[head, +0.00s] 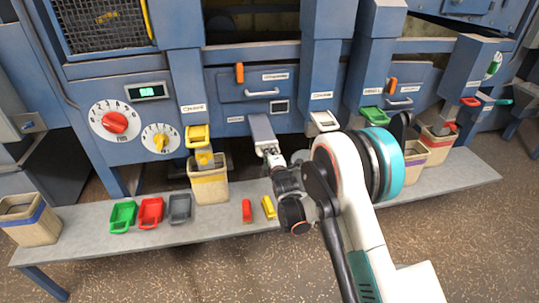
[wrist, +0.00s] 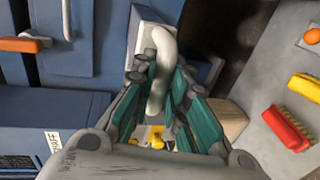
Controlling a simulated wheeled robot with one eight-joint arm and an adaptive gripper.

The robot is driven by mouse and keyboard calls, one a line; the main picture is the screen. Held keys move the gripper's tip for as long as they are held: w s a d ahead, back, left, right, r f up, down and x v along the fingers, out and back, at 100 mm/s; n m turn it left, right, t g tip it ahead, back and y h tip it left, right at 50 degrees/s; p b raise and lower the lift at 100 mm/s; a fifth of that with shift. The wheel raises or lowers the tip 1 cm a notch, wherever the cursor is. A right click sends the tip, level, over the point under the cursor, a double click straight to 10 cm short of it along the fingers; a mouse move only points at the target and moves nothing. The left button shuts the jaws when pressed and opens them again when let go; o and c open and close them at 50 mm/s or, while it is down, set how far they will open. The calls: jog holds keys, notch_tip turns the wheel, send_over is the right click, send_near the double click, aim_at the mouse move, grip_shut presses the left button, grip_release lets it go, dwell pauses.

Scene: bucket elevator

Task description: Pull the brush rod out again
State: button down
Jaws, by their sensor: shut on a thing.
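My gripper (head: 273,158) is in front of the blue machine, at the lower end of a grey-blue block (head: 262,128) that sticks out under the middle drawer. In the wrist view my gripper (wrist: 162,125) is shut on a pale curved handle (wrist: 161,65), with teal fingers on both sides of it. The handle stands on a pale end plate (wrist: 150,33). No rod or bristles show behind this plate, so I cannot tell how far a brush rod is in or out.
A bench (head: 330,197) runs below my arm. On it are a yellow-banded bin (head: 209,185), a small red brush (head: 247,210), a yellow brush (head: 268,207), and green, red and grey scoops (head: 151,212). A drawer (head: 250,85) with an orange lever (head: 239,72) is above.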

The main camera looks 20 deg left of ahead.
jog(key=c, duration=1.6)
grip_release()
jog(key=shift+s+d+f, duration=0.1)
jog(key=shift+s, duration=0.05)
jog(key=shift+o, duration=0.2)
jog(key=v, duration=1.2)
